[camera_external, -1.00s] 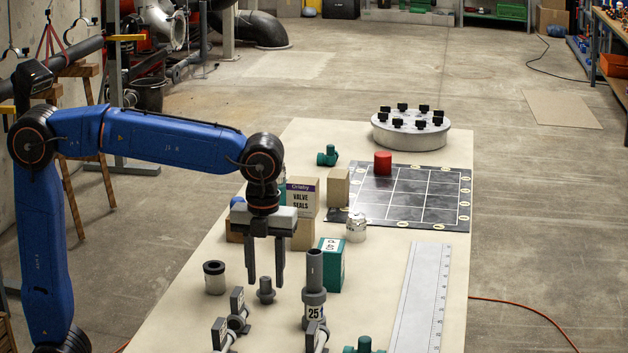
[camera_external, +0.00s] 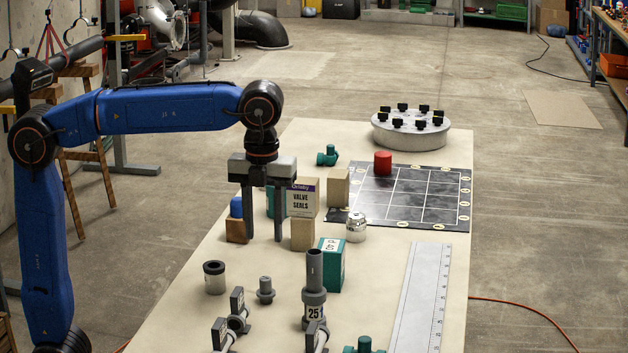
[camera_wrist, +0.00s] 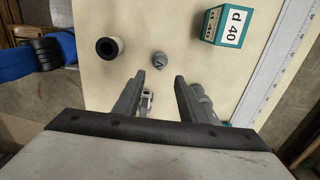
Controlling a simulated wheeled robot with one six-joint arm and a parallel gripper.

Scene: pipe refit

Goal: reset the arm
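My gripper (camera_external: 264,238) hangs above the left part of the cream table, pointing straight down. Its two fingers are apart with nothing between them; it also shows open in the wrist view (camera_wrist: 166,82). Below and in front of it a small grey fitting (camera_external: 265,289) stands on the table; in the wrist view the fitting (camera_wrist: 159,60) lies just beyond the fingertips. My blue arm reaches out from the left, with its upper link nearly level.
Around the gripper stand a "Valve Seals" box (camera_external: 303,197), wooden blocks (camera_external: 303,234), a blue cap (camera_external: 237,207), a teal box (camera_external: 331,265), a grey upright pipe (camera_external: 314,270) and a dark-topped cylinder (camera_external: 214,277). A gridded black mat (camera_external: 440,212) and ruler (camera_external: 422,295) lie right.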

